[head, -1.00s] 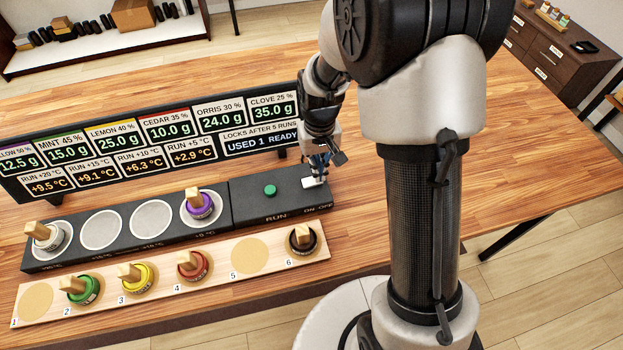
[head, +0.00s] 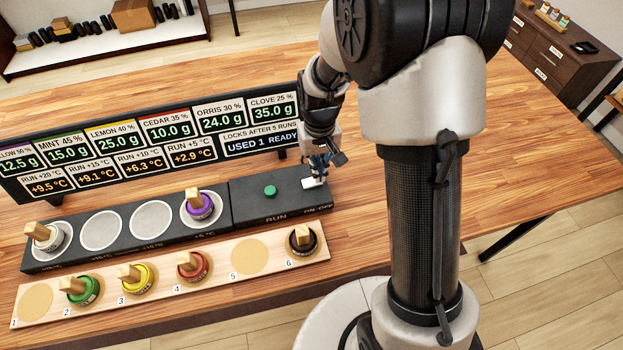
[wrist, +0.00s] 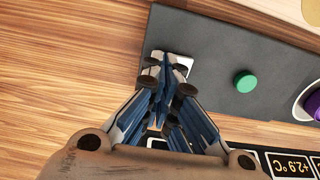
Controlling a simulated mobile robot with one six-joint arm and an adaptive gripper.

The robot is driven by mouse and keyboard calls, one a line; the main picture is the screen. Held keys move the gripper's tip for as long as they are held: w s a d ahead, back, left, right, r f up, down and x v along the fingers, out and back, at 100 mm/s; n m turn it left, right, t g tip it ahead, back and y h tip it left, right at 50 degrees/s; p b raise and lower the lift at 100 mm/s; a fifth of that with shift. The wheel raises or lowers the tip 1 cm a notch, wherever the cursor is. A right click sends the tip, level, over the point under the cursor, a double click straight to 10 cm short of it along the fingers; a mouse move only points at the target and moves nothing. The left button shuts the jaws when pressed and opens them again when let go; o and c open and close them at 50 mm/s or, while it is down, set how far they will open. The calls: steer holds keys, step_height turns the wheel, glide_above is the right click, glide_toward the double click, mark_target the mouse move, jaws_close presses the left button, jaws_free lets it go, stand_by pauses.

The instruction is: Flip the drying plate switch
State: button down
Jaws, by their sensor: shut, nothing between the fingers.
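The drying plate switch sits on a small white plate (head: 313,182) at the right end of the dark panel (head: 280,200), above the ON-OFF label. My gripper (head: 318,170) is shut and empty, right at that white plate. The wrist view also shows my gripper (wrist: 172,75) over the white plate (wrist: 182,62), with the fingertips covering most of it. The switch lever is hidden behind the fingers, so its position and any contact cannot be told.
A green RUN button (head: 270,191) is left of the switch. A wooden rack (head: 210,283) with several droppers lies in front. The display (head: 150,145) stands behind, reading "USED 1 READY".

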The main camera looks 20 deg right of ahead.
steer(key=shift+f+b, duration=0.8)
steer(key=shift+f, duration=0.35)
stand_by(0.4)
steer(key=shift+r, duration=0.1)
steer(key=shift+r+p, duration=2.85)
steer(key=shift+r, duration=0.65)
steer(key=s+r+t, duration=0.1)
steer(key=s+r, duration=0.3)
steer(key=r, duration=0.3)
steer(key=s+r+t, duration=0.1)
steer(key=s+r, duration=0.3)
steer(key=r, duration=0.4)
steer(key=s+r+t, duration=0.1)
steer(key=s+r, duration=0.2)
steer(key=s, duration=0.3)
steer(key=s+r+t, duration=0.1)
steer(key=s+r, duration=0.2)
steer(key=s, duration=0.4)
steer(key=shift+s+t, duration=0.25)
steer(key=shift+t, duration=0.05)
